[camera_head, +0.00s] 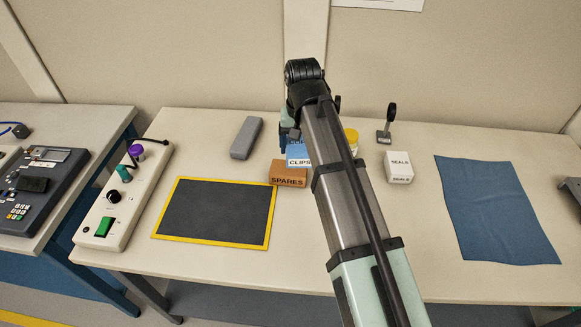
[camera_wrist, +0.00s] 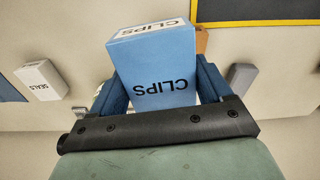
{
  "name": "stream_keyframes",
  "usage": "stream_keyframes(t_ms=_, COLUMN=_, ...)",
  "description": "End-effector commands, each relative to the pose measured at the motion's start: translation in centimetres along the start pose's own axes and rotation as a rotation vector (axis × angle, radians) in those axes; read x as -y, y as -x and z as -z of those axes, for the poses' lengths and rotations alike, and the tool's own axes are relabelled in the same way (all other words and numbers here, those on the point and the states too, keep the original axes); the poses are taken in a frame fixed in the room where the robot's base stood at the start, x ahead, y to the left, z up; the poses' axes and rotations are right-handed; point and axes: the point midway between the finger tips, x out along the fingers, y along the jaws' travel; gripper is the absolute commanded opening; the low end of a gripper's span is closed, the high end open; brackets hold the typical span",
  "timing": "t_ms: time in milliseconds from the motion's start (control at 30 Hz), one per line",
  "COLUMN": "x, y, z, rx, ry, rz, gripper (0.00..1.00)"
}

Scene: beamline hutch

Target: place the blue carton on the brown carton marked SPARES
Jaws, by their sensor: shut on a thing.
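The blue carton marked CLIPS (camera_head: 299,157) is held in my gripper (camera_head: 291,137), which is mostly hidden behind my arm. In the wrist view the blue carton (camera_wrist: 155,70) sits between the two blue fingers of my gripper (camera_wrist: 160,88), which is shut on it. In the wrist view only a sliver of the brown carton (camera_wrist: 202,41) shows behind the blue one.
A grey block (camera_head: 246,138) lies left of the cartons. A white SEALS carton (camera_head: 399,168), a yellow-topped item (camera_head: 352,137) and a dark stand (camera_head: 386,125) are on the right.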

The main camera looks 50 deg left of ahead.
Motion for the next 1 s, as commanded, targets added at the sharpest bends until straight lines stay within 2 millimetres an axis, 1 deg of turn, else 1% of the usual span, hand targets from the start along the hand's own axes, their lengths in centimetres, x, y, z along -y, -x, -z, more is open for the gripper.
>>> stream_keyframes(t_ms=33, x=1.6, y=0.8, z=1.2, rx=-0.002, ry=0.013, rz=0.001, gripper=0.47)
stream_keyframes(t_ms=100, x=2.7, y=1.5, z=2.3, rx=0.000, ry=0.010, rz=0.001, gripper=0.47)
stream_keyframes(t_ms=133, x=3.0, y=1.8, z=2.8, rx=0.002, ry=0.005, rz=0.000, gripper=0.47)
stream_keyframes(t_ms=200, x=3.0, y=2.1, z=3.6, rx=0.010, ry=-0.021, rz=-0.001, gripper=0.47)
stream_keyframes(t_ms=267, x=3.1, y=2.2, z=3.9, rx=0.018, ry=-0.044, rz=-0.004, gripper=0.47)
stream_keyframes(t_ms=433, x=2.9, y=1.8, z=3.3, rx=0.033, ry=-0.101, rz=-0.009, gripper=0.47)
stream_keyframes(t_ms=567, x=2.9, y=0.6, z=3.3, rx=0.033, ry=-0.110, rz=-0.009, gripper=0.47)
stream_keyframes(t_ms=800, x=2.8, y=-3.2, z=3.1, rx=0.034, ry=-0.109, rz=-0.009, gripper=0.47)
stream_keyframes(t_ms=1000, x=2.8, y=-4.7, z=3.1, rx=0.032, ry=-0.108, rz=-0.009, gripper=0.47)
